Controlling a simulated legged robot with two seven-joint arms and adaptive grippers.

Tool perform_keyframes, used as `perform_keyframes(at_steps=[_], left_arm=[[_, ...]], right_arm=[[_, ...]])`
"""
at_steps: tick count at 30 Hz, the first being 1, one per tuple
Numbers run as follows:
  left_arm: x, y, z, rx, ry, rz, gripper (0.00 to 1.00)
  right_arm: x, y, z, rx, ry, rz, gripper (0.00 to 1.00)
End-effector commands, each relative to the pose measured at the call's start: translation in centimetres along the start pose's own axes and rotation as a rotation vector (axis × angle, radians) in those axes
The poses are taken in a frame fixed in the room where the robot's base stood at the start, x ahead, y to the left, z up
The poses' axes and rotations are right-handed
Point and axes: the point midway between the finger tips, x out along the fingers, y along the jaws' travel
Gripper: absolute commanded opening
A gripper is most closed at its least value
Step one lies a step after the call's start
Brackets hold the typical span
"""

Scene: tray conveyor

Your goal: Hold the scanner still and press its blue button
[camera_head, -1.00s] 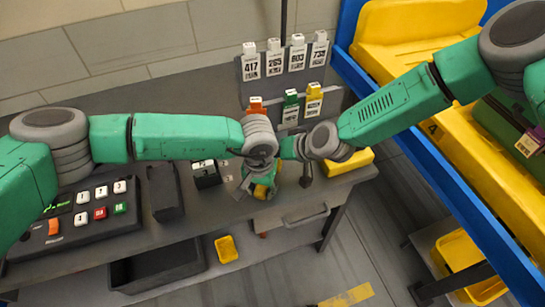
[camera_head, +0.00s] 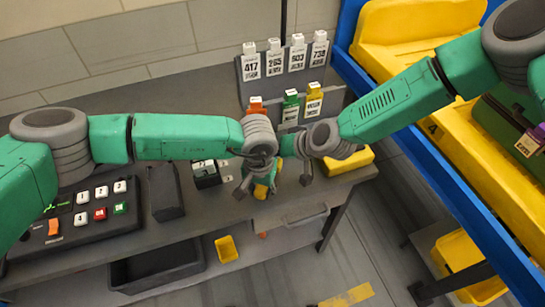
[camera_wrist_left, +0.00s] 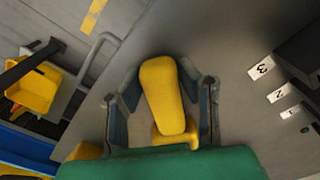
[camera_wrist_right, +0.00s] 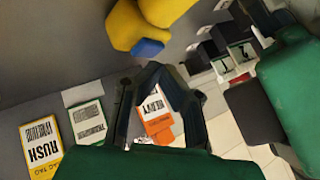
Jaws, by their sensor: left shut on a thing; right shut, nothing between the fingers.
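The yellow scanner (camera_head: 261,191) is at the workbench's front edge, partly hidden by my left gripper (camera_head: 256,190) in the head view. In the left wrist view, its yellow body (camera_wrist_left: 162,95) lies between my left fingers, which are shut on it. The right wrist view shows the scanner (camera_wrist_right: 125,25) at the top, with its blue button (camera_wrist_right: 148,48) facing my right gripper. My right gripper (camera_wrist_right: 155,68) is shut and empty, its fingertips a little apart from the button. In the head view my right gripper (camera_head: 306,178) is just right of the scanner.
A rack (camera_head: 290,80) with numbered tags and coloured tags stands behind the arms. A keypad panel (camera_head: 90,215) and a dark holder (camera_head: 166,192) are at the left. A yellow block (camera_head: 348,162) lies at the right. The blue-framed conveyor (camera_head: 420,140) borders the right side.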

Motion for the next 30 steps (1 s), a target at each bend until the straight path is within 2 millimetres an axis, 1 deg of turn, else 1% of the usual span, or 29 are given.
perform_keyframes(at_steps=[13,24,30], left_arm=[[0.0,0.0,0.0,0.0,0.001,0.0,0.0],[0.0,0.0,0.0,0.0,0.0,0.0,0.0],[0.0,0.0,0.0,0.0,0.001,0.0,0.0]], right_arm=[[-0.5,-0.3,-0.4,0.0,0.001,0.0,0.0],[-3.0,-2.1,-2.2,-0.001,0.002,0.001,0.0],[-3.7,-2.7,-2.7,0.0,0.001,0.001,0.0]])
